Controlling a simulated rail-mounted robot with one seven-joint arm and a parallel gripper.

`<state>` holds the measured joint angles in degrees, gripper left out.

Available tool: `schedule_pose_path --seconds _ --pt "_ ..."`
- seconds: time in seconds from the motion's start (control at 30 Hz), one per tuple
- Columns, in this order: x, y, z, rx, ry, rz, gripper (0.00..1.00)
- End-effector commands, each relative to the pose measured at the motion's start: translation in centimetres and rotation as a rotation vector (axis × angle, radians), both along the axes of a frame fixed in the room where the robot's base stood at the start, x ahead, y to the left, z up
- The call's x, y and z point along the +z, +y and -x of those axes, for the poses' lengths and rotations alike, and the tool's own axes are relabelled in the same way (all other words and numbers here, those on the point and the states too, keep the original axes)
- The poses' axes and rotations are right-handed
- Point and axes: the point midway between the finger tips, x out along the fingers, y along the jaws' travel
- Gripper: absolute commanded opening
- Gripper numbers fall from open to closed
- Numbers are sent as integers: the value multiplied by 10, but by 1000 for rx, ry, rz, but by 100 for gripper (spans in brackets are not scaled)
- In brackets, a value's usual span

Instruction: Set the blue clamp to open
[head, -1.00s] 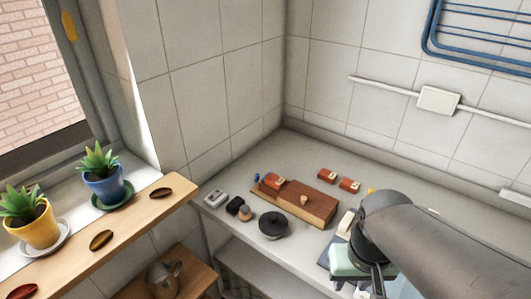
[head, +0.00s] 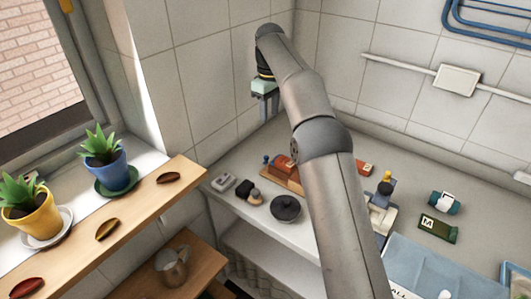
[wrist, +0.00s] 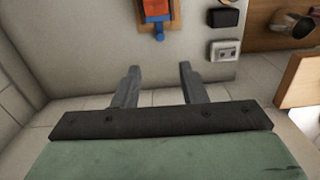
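The blue clamp shows in the head view as a small blue part (head: 266,159) at the left end of a wooden board (head: 292,183). In the wrist view, a blue part (wrist: 157,18) lies over an orange-red block (wrist: 157,6) on the board (wrist: 173,22), at the top edge. The clamp's exact setting is too small to tell. My gripper (head: 265,112) hangs above the back left corner of the counter, higher than the board. In the wrist view my gripper (wrist: 159,70) is open and empty, its fingers apart, short of the board.
Tiled walls stand close behind and left of my gripper. A wooden shelf (head: 135,216) with potted plants is at left.

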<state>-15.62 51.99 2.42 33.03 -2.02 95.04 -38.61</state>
Motion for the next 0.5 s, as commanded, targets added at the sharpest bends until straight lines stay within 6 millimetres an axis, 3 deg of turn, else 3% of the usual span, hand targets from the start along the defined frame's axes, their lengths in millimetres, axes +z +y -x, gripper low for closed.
schedule_pose_path --seconds 0.27,0.5 --pt "-21 11 -7 45 3 -1 38" --pt "-66 10 -7 43 5 -1 38"
